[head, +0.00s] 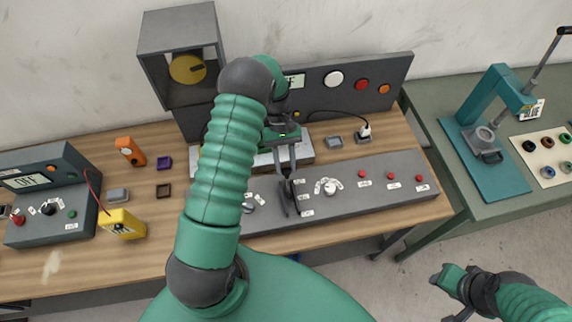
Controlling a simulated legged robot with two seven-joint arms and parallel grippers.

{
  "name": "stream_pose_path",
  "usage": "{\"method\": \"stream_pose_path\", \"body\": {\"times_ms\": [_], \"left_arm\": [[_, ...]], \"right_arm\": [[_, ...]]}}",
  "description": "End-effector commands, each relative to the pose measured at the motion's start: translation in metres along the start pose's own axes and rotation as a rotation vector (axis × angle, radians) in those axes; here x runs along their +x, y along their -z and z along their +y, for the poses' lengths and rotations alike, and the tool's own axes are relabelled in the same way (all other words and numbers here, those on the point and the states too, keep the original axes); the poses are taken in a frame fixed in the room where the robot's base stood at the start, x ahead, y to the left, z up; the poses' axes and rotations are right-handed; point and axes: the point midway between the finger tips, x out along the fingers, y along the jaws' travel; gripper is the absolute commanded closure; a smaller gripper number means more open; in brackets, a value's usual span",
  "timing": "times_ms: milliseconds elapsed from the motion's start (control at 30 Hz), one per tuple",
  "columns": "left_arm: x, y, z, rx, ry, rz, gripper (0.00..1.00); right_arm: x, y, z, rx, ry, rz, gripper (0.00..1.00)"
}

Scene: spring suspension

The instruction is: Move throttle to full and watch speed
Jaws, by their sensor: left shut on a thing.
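The dark throttle lever (289,205) stands on the long grey control panel (395,195), beside a column of small white labels. My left gripper (287,178) reaches down over it and is shut on it; the fingers hide much of the lever. Its exact setting cannot be told. A pale display (294,82) on the upright back panel is partly hidden by my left arm; only a letter like F shows. A yellow round dial or disc (187,68) sits inside a grey box behind. My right gripper (457,290) is open and empty over the floor at the lower right.
The panel also has a white knob (330,188) and red buttons (391,175). A yellow meter (121,224) and a grey box (50,205) stand on the left of the wooden bench (150,258). A teal press (490,135) is on the green table at right.

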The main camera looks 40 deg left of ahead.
Motion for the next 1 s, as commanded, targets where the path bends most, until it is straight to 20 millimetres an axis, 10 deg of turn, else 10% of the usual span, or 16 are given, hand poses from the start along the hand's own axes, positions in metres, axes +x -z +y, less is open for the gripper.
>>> {"method": "stream_pose_path", "body": {"times_ms": [667,700,1000], "left_arm": [[0.0076,0.0070,-0.0010,-0.002,0.002,0.001,1.00],[0.0077,0.0071,-0.0011,-0.002,0.002,0.001,0.69],[0.0061,0.0055,-0.0013,-0.001,0.001,0.000,0.48]], "right_arm": [[0.0057,-0.0013,0.0001,0.000,0.000,0.000,0.64],[0.0057,-0.0013,0.0001,0.000,0.000,0.000,0.64],[0.0052,-0.0011,0.0001,0.000,0.000,0.000,0.64]]}}
